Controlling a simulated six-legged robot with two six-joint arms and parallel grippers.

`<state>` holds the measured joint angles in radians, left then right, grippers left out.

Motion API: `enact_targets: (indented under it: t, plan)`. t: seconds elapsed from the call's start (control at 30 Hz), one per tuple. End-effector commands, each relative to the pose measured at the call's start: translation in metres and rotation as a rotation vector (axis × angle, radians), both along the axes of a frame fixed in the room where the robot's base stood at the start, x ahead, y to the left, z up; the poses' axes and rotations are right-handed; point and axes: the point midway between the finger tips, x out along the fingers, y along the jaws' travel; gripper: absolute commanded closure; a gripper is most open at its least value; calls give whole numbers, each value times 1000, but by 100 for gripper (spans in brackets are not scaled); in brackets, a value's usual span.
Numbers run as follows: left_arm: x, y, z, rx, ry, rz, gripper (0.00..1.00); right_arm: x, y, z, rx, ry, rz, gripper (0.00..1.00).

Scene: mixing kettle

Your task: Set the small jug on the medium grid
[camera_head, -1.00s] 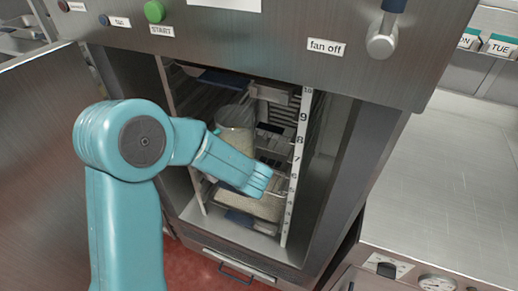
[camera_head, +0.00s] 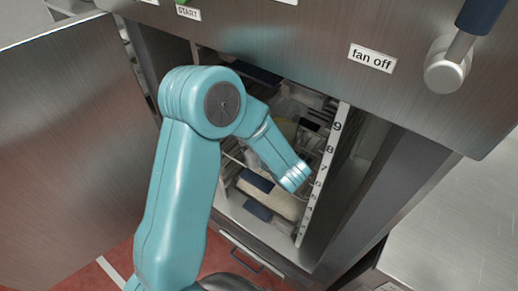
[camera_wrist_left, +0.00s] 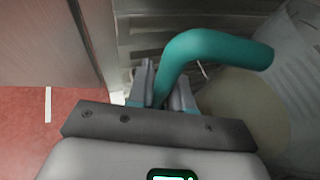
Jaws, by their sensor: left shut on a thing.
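The small jug (camera_head: 287,128) is a see-through vessel with pale yellowish contents, inside the open cabinet and partly behind my left arm. In the left wrist view, the jug (camera_wrist_left: 245,105) fills the right side, and its teal handle (camera_wrist_left: 215,47) curves down between my left gripper's fingers (camera_wrist_left: 162,92). My left gripper is shut on that handle. In the head view the fingers are hidden. Wire grids show on runners in the cabinet, mostly behind my arm; I cannot tell which is the medium one, or whether the jug touches one. My right gripper is out of view.
A numbered strip (camera_head: 325,165) lines the cabinet opening's right side. A tray of pale grain (camera_head: 270,197) sits low inside. The open door (camera_head: 75,140) stands at left. A "fan off" label (camera_head: 372,58) and a knob (camera_head: 446,72) are above right. A steel worktop (camera_head: 460,225) lies at right.

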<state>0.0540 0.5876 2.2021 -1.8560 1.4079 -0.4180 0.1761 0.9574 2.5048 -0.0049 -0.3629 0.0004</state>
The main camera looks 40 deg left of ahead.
Motion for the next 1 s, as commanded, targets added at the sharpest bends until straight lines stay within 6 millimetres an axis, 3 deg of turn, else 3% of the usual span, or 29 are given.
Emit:
enact_targets:
  t: [0.4, 0.83, 0.87, 0.9, 1.0]
  plan:
    - [1, 0, -49, 3, -3, 2, 100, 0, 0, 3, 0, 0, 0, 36]
    - [4, 0, -56, 3, -6, 2, 100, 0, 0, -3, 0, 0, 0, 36]
    - [3, 0, -55, 1, -1, 0, 71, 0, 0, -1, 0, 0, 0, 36]
    - [3, 0, -55, 1, -1, 1, 58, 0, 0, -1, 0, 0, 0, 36]
    - [3, 0, -55, 1, -1, 0, 55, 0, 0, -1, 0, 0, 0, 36]
